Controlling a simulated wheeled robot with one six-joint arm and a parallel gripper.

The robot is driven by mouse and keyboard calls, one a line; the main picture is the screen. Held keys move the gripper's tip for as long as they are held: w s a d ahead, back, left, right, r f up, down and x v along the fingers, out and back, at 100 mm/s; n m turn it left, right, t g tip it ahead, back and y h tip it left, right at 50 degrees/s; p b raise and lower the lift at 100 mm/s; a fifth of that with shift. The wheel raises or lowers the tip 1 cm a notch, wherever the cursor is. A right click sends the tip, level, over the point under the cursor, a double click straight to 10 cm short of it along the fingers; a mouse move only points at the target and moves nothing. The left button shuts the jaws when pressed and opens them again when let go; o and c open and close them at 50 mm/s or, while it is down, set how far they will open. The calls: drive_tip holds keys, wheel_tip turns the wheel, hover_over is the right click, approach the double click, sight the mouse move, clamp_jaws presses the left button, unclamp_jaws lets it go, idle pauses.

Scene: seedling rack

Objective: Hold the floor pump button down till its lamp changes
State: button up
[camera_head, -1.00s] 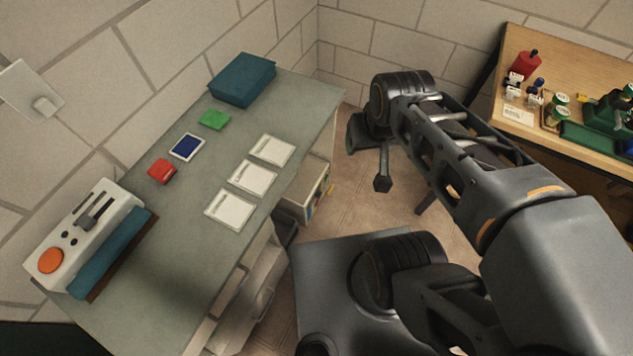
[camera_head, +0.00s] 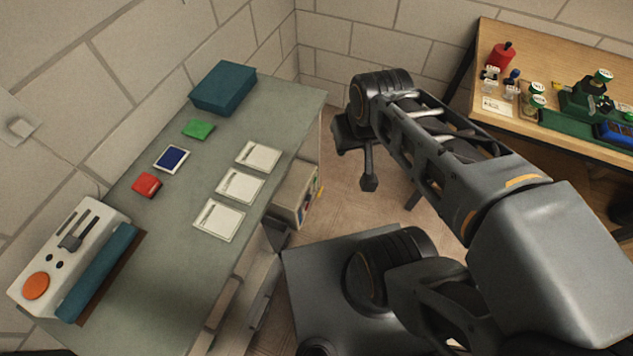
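No floor pump, no pump button and no lamp that I can make out shows in the head view. The only large button in sight is an orange round one (camera_head: 36,285) on a pale control box, which lies on the grey-green bench at the lower left; I cannot tell whether it belongs to a pump. My gripper (camera_head: 369,183) hangs at the far end of my arm, above the floor between the bench and the wooden table. It touches nothing that I can see. Its fingers are small and dark, and their opening is not clear.
The grey-green bench (camera_head: 185,240) holds a teal box (camera_head: 223,88), a green block (camera_head: 198,129), a blue-faced card (camera_head: 172,159), a red block (camera_head: 147,185) and three pale trays (camera_head: 240,186). A wooden table (camera_head: 560,60) with bottles stands at right. Tiled floor (camera_head: 335,205) lies between.

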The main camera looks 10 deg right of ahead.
clamp_jaws()
idle(1.3)
